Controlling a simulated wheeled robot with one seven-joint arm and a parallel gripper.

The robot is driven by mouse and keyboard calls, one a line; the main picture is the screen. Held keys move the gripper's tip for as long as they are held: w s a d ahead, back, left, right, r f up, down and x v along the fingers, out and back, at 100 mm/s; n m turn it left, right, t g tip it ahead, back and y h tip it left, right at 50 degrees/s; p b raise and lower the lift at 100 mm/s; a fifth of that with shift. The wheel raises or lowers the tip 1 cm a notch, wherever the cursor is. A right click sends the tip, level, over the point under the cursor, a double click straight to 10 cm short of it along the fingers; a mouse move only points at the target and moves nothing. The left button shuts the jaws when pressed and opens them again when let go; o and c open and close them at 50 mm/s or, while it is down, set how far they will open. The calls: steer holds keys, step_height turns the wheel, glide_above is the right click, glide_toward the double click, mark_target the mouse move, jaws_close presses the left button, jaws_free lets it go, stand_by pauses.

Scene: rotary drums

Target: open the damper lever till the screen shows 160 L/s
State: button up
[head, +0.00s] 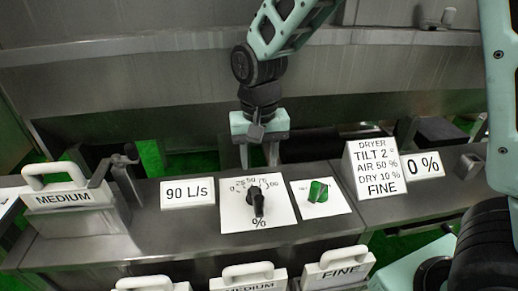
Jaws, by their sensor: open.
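The screen (187,193) reads 90 L/s. To its right, a black lever (257,201) sits on a white plate (280,211) with a percent scale; the handle points toward the front, near the % mark. Part of the scale's top is hard to read behind my gripper. My gripper (261,160) is open and hangs pointing down just above and behind the lever in the picture. It looks empty; I cannot tell whether it touches the lever.
A green knob (318,191) sits on a white plate right of the lever. A sign (374,170) reads TILT 2, AIR 50 %, DRY 10 %, FINE, beside a 0 % screen (422,165). A MEDIUM-labelled handled block (62,200) stands left; more handled blocks line the front.

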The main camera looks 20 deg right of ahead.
steer(key=shift+r, duration=1.2)
steer(key=s+a+n, duration=0.2)
steer(key=s+n, duration=0.8)
steer(key=s, duration=1.1)
steer(key=shift+a+r+y, duration=0.15)
steer(key=shift+a+y, duration=0.15)
stand_by(0.5)
